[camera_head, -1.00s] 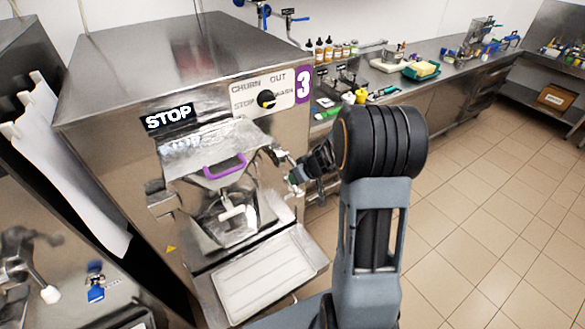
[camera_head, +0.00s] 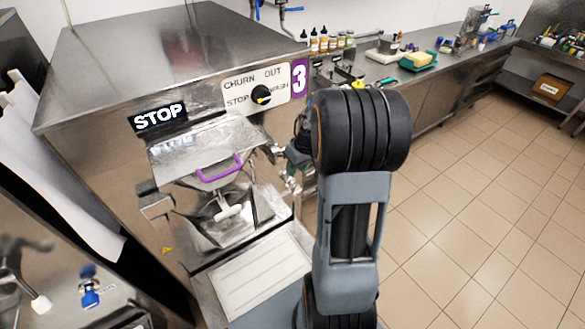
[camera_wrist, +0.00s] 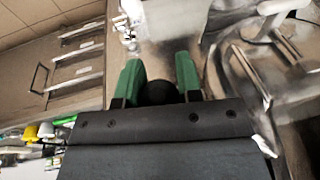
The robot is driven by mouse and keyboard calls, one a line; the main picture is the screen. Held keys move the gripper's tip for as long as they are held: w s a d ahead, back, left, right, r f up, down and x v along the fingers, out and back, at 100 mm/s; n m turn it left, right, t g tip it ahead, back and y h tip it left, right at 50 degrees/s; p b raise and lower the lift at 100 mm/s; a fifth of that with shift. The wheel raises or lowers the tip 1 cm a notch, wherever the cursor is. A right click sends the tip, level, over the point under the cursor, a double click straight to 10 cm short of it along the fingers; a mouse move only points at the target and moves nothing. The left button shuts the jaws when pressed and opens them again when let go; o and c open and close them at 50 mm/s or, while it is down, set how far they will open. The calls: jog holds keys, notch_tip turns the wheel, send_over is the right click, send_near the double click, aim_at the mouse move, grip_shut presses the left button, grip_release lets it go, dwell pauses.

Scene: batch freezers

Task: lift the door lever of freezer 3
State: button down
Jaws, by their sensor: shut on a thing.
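Freezer 3 (camera_head: 110,90) is a steel box with a purple "3" label (camera_head: 299,77) on its front. Its door (camera_head: 205,150) has a purple handle (camera_head: 220,170). My gripper (camera_head: 290,160) is at the right side of the door, largely hidden behind my arm. In the wrist view, the green fingertips of my gripper (camera_wrist: 158,80) are on either side of a dark round end (camera_wrist: 158,92), which looks like the knob of the door lever. My gripper is shut on it. The rest of the lever cannot be made out clearly.
A dial (camera_head: 261,95) and a "STOP" sign (camera_head: 159,116) are on the front panel. A pale tray (camera_head: 260,275) juts out below the door. A long counter (camera_head: 400,70) with bottles runs behind. The tiled floor (camera_head: 480,190) at right is clear.

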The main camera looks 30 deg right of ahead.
dwell(0.3)
jog(key=c, duration=0.8)
grip_release()
jog(key=shift+v, duration=3.75)
